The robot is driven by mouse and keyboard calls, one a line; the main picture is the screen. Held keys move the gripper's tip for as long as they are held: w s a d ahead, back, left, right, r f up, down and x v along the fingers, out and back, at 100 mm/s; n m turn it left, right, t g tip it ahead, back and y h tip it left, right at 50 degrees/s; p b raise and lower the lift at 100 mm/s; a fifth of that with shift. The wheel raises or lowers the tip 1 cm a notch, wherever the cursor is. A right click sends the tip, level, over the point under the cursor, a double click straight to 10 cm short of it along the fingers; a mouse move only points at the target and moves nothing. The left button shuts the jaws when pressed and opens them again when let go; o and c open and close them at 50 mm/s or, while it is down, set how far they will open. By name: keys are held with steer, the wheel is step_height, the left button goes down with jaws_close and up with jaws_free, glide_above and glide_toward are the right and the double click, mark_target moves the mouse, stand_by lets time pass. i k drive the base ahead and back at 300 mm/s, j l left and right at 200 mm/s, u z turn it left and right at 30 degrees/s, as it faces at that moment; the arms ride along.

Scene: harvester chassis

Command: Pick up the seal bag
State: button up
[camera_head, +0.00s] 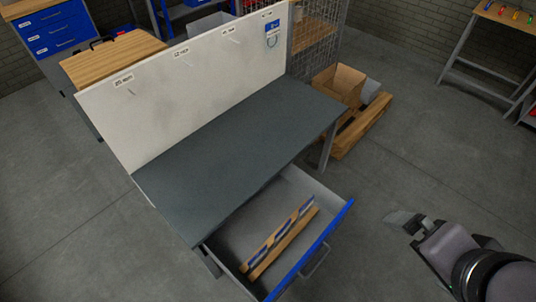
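A small clear bag with a blue header (272,32) hangs near the right end of the white back board. A ring shape shows in it, and it looks like the seal bag. A small label sits above it. My gripper (405,221) is at the lower right, over the floor beyond the open drawer, well away from the bag. Its fingertips are small and partly hidden, so I cannot tell whether they are apart. Nothing clearly shows held in it.
The white board (200,85) with labelled hooks stands behind a bare grey bench top (240,145). A blue-fronted drawer (315,250) is pulled out, holding long blue and wooden pieces. A cardboard box (340,83) rests on a pallet (360,125) at right. Floor is clear around my arm.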

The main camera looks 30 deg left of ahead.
mark_target(256, 260)
steer(key=k+u, duration=0.2)
steer(key=u, duration=1.35)
